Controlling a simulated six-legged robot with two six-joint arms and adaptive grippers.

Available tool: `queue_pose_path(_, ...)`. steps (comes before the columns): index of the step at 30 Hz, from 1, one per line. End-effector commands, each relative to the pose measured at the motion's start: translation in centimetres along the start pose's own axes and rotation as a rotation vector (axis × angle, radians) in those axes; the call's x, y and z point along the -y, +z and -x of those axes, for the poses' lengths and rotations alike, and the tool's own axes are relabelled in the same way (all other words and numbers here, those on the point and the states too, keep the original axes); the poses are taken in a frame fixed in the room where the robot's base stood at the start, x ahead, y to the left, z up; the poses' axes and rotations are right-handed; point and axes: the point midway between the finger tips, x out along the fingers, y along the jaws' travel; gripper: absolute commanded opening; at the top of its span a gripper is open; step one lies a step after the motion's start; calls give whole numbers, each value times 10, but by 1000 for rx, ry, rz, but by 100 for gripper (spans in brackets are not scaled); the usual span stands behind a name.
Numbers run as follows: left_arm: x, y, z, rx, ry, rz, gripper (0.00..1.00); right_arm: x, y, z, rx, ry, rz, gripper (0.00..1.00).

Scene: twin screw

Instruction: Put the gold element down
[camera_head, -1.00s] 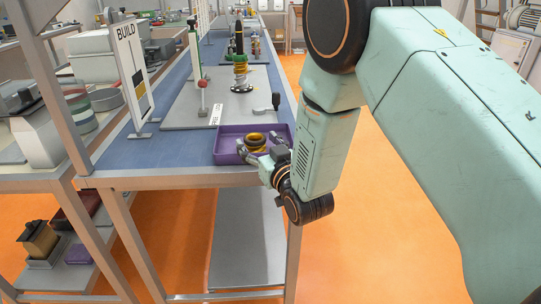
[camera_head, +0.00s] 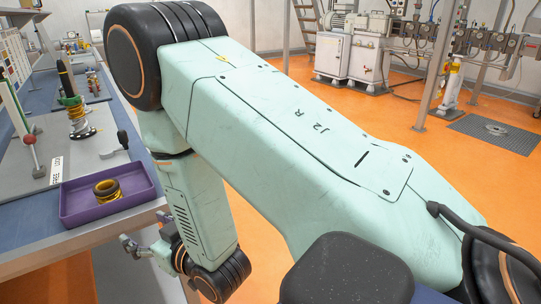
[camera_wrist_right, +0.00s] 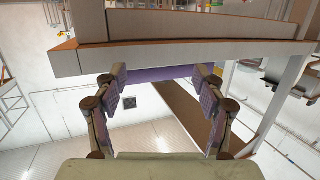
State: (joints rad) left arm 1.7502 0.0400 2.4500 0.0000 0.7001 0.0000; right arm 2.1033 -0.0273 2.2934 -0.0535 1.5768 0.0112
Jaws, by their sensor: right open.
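The gold element (camera_head: 107,190), a gold ring with a dark inside, lies in the purple tray (camera_head: 72,216) at the left of the head view. The tray stands on the bench near its edge. My right gripper (camera_head: 146,231) is open and empty, outside the tray and beyond the bench edge, apart from the gold element. In the right wrist view my right gripper (camera_wrist_right: 160,82) shows its two fingers spread with nothing between them. A purple strip, probably the tray (camera_wrist_right: 150,75), shows behind the fingers. My left gripper is not in view.
On the bench stand a spring assembly (camera_head: 78,118) on a grey plate, a red-knobbed post (camera_head: 29,140) and a dark-handled lever (camera_head: 121,140). The bench's metal edge (camera_head: 75,242) runs close to my right gripper.

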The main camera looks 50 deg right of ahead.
Motion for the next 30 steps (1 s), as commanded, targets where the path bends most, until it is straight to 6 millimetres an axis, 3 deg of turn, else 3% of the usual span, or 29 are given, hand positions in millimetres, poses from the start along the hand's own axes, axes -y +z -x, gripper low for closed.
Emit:
queue_pose_path(1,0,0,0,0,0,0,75,-2,39,12,129,11,-8,70)
queue_pose_path(4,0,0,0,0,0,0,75,-6,118,49,411,31,-23,70)
queue_pose_path(6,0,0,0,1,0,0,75,-7,168,86,609,43,-36,70)
queue_pose_path(9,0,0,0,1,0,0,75,-7,225,146,879,59,-54,70)
queue_pose_path(12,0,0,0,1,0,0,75,-4,262,206,1106,69,-72,70)
queue_pose_path(15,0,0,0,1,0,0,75,-2,281,251,1267,75,-85,70)
queue_pose_path(18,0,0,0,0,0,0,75,0,289,277,1357,78,-92,70)
queue_pose_path(21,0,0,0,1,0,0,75,1,291,286,1388,79,-95,70)
queue_pose_path(30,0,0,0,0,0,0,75,1,291,286,1386,79,-95,70)
